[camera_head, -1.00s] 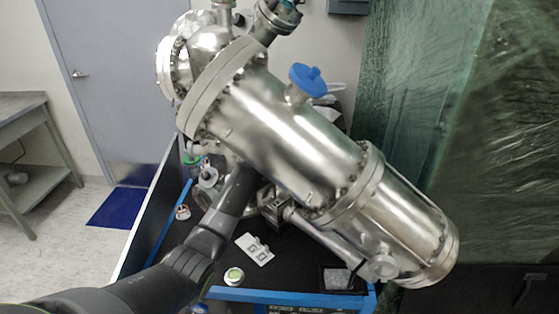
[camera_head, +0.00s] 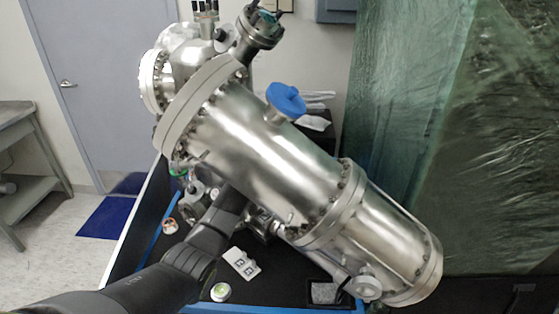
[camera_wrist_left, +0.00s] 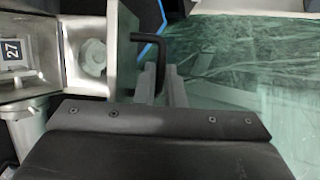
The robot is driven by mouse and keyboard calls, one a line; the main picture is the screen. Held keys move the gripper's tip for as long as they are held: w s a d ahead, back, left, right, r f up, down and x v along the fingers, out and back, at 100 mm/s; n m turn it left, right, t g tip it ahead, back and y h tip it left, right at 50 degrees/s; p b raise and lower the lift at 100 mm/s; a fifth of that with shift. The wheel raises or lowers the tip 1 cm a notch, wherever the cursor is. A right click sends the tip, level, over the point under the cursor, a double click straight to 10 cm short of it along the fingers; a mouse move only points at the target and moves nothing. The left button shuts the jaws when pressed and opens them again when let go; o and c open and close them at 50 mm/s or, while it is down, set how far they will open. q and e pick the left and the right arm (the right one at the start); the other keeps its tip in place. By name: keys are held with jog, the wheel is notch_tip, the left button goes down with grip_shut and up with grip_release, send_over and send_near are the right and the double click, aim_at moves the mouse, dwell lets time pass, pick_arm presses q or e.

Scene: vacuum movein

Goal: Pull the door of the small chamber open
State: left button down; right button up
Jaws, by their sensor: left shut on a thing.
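In the left wrist view, the small metal chamber (camera_wrist_left: 25,80) is at the left edge, with a tag reading 27. Its door (camera_wrist_left: 122,45) is a flat metal plate seen at a steep angle, and it looks swung out from the chamber. A black bent handle (camera_wrist_left: 178,42) reaches right from the door. My left gripper (camera_wrist_left: 162,75) is shut on the handle, its fingers beside the door plate. In the head view, my left arm (camera_head: 215,232) reaches under the large steel cylinder; the gripper, handle and door are hidden there. My right gripper is not in view.
The large steel cylinder (camera_head: 265,155) with a blue cap (camera_head: 286,100) overhangs the black bench. A white card (camera_head: 242,263), a round white-and-green item (camera_head: 220,292) and a small tray (camera_head: 325,293) lie near the bench front. Green sheeting (camera_head: 450,130) hangs on the right.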

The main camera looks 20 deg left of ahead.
pick_arm(q)
jog(key=shift+w+d+r, duration=0.15)
jog(key=shift+w+r, duration=0.1)
jog(key=shift+r, duration=0.6)
jog(key=c, duration=1.8)
grip_release()
jog(key=shift+o, duration=1.2)
jog(key=shift+w+d+f, duration=0.1)
jog(key=shift+w+f, duration=0.05)
jog(key=shift+w, duration=0.05)
jog(key=shift+o, duration=0.2)
jog(key=shift+w+f, duration=0.15)
jog(key=shift+f, duration=0.25)
